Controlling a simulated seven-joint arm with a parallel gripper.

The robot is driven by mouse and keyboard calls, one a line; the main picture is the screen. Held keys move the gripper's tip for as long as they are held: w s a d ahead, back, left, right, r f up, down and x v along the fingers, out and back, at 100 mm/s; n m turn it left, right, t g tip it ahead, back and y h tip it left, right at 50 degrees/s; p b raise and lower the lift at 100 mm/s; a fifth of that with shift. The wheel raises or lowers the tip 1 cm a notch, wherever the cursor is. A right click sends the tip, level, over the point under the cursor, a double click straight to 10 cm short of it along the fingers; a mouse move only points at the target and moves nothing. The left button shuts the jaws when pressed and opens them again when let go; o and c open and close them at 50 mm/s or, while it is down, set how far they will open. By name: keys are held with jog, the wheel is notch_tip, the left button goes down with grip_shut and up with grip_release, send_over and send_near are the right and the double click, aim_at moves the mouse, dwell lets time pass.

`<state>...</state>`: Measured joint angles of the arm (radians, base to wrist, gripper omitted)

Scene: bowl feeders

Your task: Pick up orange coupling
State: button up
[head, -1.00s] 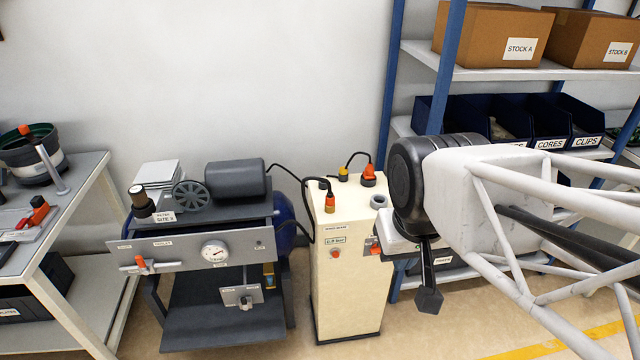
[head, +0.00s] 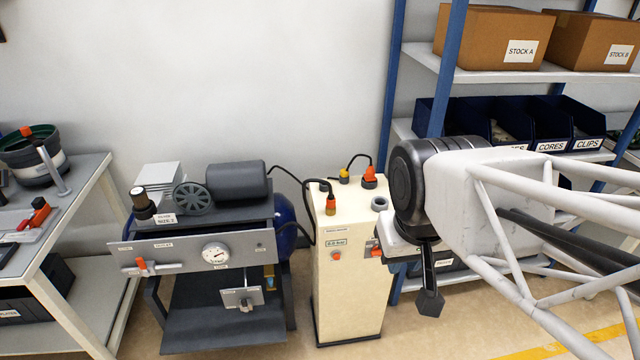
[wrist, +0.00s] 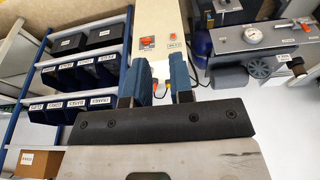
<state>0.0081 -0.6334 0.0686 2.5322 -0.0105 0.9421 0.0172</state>
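An orange coupling (head: 369,177) stands on the back right of the cream cabinet's top, with a black hose rising from it. A second orange fitting with a dark collar (head: 331,205) is at the top's front left edge, on another hose. In the wrist view my gripper (wrist: 163,92) has two blue fingers standing apart with nothing between them. Small orange and yellow fittings show farther off through the gap.
A yellow fitting (head: 343,175) and a grey ring (head: 379,203) share the cream cabinet (head: 345,275) top. A compressor with a gauge panel (head: 190,252) stands left. A blue-post shelf (head: 472,76) with bins and cartons stands behind my arm. A white bench (head: 95,190) is far left.

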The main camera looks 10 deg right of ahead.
jog(key=o, duration=0.7)
jog(key=n+g, duration=0.3)
jog(key=n, duration=1.3)
send_over(332, 195)
jog(key=f, duration=1.9)
jog(key=shift+s+a+f, duration=0.1)
jog(key=shift+s+f, duration=0.05)
jog(key=shift+s, duration=0.15)
jog(key=shift+w+f, duration=0.2)
jog(key=shift+f, duration=0.05)
